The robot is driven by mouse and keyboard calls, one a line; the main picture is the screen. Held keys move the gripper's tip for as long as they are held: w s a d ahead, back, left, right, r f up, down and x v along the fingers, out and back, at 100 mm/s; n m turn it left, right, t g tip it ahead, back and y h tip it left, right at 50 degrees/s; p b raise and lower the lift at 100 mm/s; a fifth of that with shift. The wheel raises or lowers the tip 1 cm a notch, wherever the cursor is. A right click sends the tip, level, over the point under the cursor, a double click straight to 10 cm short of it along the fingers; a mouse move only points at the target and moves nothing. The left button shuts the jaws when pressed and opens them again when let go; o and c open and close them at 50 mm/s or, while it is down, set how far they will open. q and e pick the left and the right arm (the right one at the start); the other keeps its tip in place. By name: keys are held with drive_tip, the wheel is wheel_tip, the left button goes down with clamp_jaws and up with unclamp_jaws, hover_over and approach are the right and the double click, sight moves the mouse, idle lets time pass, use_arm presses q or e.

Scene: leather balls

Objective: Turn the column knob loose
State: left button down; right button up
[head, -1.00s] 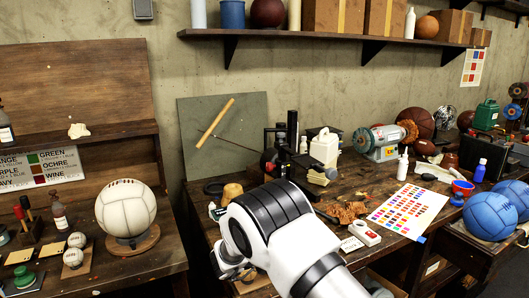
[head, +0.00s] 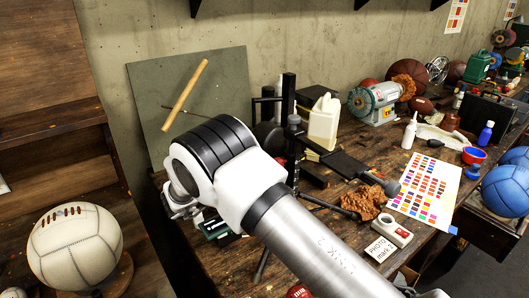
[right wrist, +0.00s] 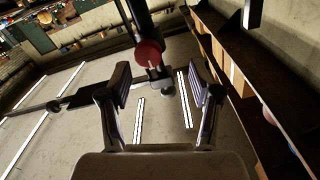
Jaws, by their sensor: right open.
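A dark upright column (head: 288,88) stands on the bench in the head view, with a black arm (head: 345,165) reaching right from it. In the right wrist view the column (right wrist: 139,14) comes in from the top, and a round red knob (right wrist: 148,53) sits on it. A small dark knob (right wrist: 168,92) shows lower down. My right gripper (right wrist: 158,84) is open, its fingers to either side of the column parts, with no visible grip on the red knob. My left gripper is out of view.
A white jug (head: 324,122), a bench grinder (head: 375,103) and a white bottle (head: 409,132) stand right of the column. A green board (head: 225,85) leans behind my arm. A colour chart (head: 424,188) lies at the front right. A white ball (head: 80,248) is at left.

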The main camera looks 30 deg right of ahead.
sight(279, 163)
drive_tip(key=d, duration=0.1)
drive_tip(key=s+d+r+p, duration=0.1)
drive_tip(key=s+d, duration=0.1)
drive_tip(key=shift+s+d+r, duration=0.2)
drive_tip(key=shift+d+r, duration=0.05)
drive_tip(key=d, duration=0.1)
drive_tip(key=d+p, duration=0.1)
drive_tip(key=w+d+f, duration=0.1)
drive_tip(key=shift+d+p, duration=0.35)
drive_tip(key=shift+w+d+f, duration=0.1)
drive_tip(key=shift+w+d, duration=0.05)
drive_tip(key=shift+w, duration=0.1)
drive_tip(key=shift+s, duration=0.2)
drive_tip(key=shift+s+r, duration=0.1)
drive_tip(key=shift+r, duration=0.15)
drive_tip(key=c, duration=0.5)
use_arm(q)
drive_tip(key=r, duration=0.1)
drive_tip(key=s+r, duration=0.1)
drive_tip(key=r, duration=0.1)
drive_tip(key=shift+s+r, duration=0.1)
use_arm(e)
drive_tip(key=shift+f, duration=0.1)
drive_tip(key=c, duration=0.7)
